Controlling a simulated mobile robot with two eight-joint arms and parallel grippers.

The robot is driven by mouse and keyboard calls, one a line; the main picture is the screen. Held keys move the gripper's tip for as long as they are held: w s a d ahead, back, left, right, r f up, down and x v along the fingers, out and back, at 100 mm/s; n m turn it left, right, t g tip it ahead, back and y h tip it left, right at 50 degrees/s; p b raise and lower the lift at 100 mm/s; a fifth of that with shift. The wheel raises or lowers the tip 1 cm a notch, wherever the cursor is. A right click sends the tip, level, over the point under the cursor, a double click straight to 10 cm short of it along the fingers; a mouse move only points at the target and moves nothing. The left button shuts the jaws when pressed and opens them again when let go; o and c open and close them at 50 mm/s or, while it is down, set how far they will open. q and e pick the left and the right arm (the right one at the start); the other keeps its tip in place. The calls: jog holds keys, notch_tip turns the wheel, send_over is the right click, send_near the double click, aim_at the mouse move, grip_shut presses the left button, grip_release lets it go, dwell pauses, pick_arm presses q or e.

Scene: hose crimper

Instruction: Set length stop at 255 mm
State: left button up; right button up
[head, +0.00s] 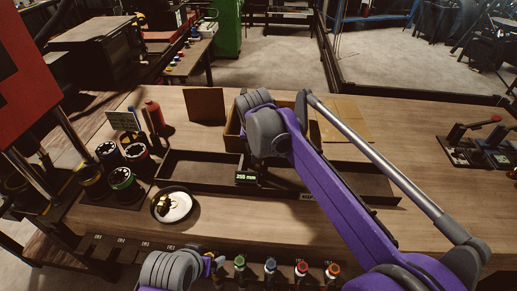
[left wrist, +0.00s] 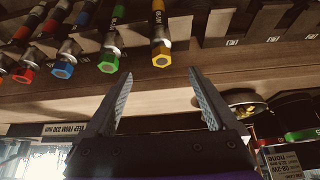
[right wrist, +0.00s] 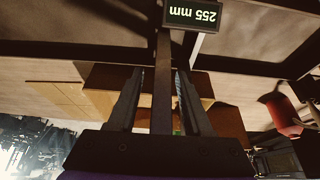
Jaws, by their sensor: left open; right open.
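The length stop's small display (right wrist: 193,15) reads 255 mm, upside down in the right wrist view. The display also shows in the head view (head: 246,177), where its last digit is too small to read surely. In the right wrist view a dark upright bar (right wrist: 162,85) runs down from beside the display. My right gripper (right wrist: 160,72) is open, one finger on each side of this bar; contact cannot be told. In the head view my right arm hides its fingers. My left gripper (left wrist: 158,74) is open and empty, below a row of colour-ended tools.
A long dark tray (head: 205,181) runs across the bench. Colour-capped tools (head: 270,266) line the front edge. A cardboard box (head: 232,130) and a red bottle (head: 153,112) stand behind.

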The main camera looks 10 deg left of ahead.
pick_arm(q)
jog(key=shift+w+r, duration=0.2)
jog(key=shift+r, duration=0.2)
pick_arm(e)
jog(key=v, duration=1)
jog(key=shift+r, duration=0.4)
pick_arm(q)
jog(key=shift+s, duration=0.1)
pick_arm(e)
jog(key=shift+s+f, duration=0.1)
jog(key=shift+s, duration=0.05)
